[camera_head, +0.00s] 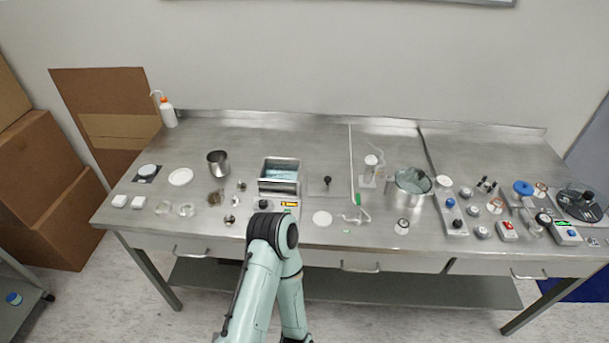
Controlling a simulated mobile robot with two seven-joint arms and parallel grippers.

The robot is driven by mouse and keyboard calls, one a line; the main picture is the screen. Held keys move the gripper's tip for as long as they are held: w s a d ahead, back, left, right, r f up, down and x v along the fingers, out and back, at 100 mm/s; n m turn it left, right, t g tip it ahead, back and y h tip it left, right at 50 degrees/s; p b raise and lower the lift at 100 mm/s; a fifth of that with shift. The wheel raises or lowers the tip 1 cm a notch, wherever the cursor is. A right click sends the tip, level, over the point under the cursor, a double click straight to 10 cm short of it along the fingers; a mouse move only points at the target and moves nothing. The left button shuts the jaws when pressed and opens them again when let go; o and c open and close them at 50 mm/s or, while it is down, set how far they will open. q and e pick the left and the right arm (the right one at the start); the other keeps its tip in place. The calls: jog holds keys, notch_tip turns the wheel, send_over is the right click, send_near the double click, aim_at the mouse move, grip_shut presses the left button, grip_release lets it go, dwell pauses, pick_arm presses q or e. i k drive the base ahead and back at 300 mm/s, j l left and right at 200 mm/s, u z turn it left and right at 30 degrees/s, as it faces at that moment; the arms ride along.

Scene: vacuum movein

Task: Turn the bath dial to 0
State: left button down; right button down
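The bath is a rectangular metal box (279,170) with bluish water in it, standing left of the middle of the bench. On its front is a panel with a dark round dial (263,204) at the left and a small lit orange display (288,203) at the right. The dial's setting is too small to read. My teal arm comes up from the bottom, and its dark joint ends just in front of the panel. No gripper fingers show; any gripper there is hidden by the arm. I cannot tell which arm it is.
The metal bench (300,130) is crowded. A steel beaker (218,163) stands left of the bath, and a black-knobbed plate (322,186) is close on its right. A round steel pot (411,183) and several small devices fill the right side. The back strip is mostly clear.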

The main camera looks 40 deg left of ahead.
aim_at(263, 204)
jog(key=u, duration=1.65)
